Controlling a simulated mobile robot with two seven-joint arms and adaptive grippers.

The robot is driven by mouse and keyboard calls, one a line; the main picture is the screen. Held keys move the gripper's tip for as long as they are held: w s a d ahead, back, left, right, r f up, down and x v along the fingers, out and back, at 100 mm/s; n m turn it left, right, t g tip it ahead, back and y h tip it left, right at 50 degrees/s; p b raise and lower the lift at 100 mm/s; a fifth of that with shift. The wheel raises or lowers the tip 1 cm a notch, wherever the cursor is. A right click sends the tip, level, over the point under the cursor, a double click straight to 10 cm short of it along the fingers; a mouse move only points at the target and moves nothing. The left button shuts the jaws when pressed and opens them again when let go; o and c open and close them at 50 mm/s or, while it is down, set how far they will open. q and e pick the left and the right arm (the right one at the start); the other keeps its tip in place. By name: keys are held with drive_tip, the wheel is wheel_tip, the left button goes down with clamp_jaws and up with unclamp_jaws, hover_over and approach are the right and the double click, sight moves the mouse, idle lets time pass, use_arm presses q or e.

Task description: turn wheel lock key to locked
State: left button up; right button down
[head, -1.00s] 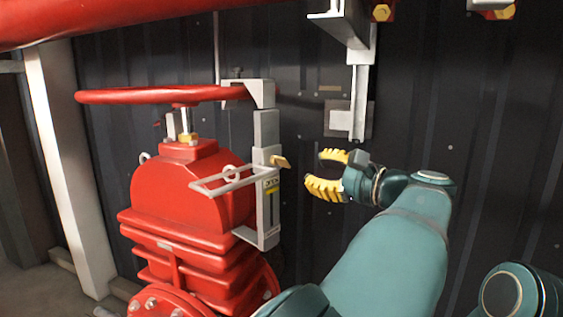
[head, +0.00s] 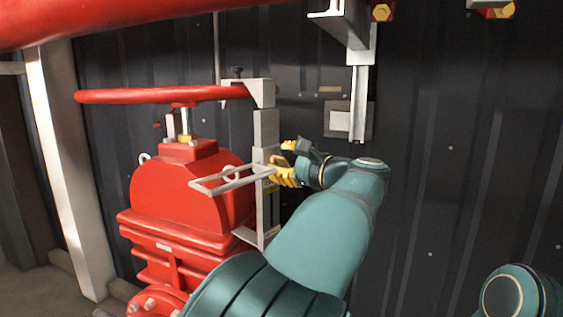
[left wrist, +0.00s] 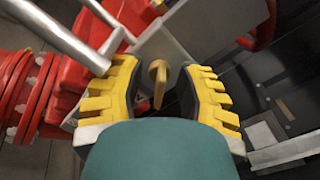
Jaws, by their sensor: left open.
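The wheel lock is a grey upright bracket (head: 266,125) hooked over the rim of the red handwheel (head: 150,95). Its brass key (left wrist: 159,82) shows in the left wrist view, standing out from the grey lock plate between my two yellow fingers. My left gripper (head: 283,165) is at the lock's right side in the head view, and there it hides the key. In the left wrist view the left gripper (left wrist: 160,88) is open, with a finger on each side of the key and a visible gap to each. My right gripper is not in view.
A grey bar frame (head: 228,182) juts out from the lock towards the red valve body (head: 190,195). A steel support (head: 359,95) hangs on the dark corrugated wall behind my arm.

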use_arm(q)
clamp_jaws()
drive_tip(key=shift+n, duration=0.4)
drive_tip(key=n+b, duration=0.2)
drive_tip(key=n, duration=0.1)
drive_tip(key=shift+f, duration=0.1)
drive_tip(key=n+b, duration=0.1)
drive_tip(key=n, duration=0.2)
drive_tip(key=shift+b, duration=0.4)
drive_tip(key=shift+n+b, duration=0.85)
drive_tip(key=shift+n, duration=0.85)
drive_tip(key=shift+o, duration=0.7)
unclamp_jaws()
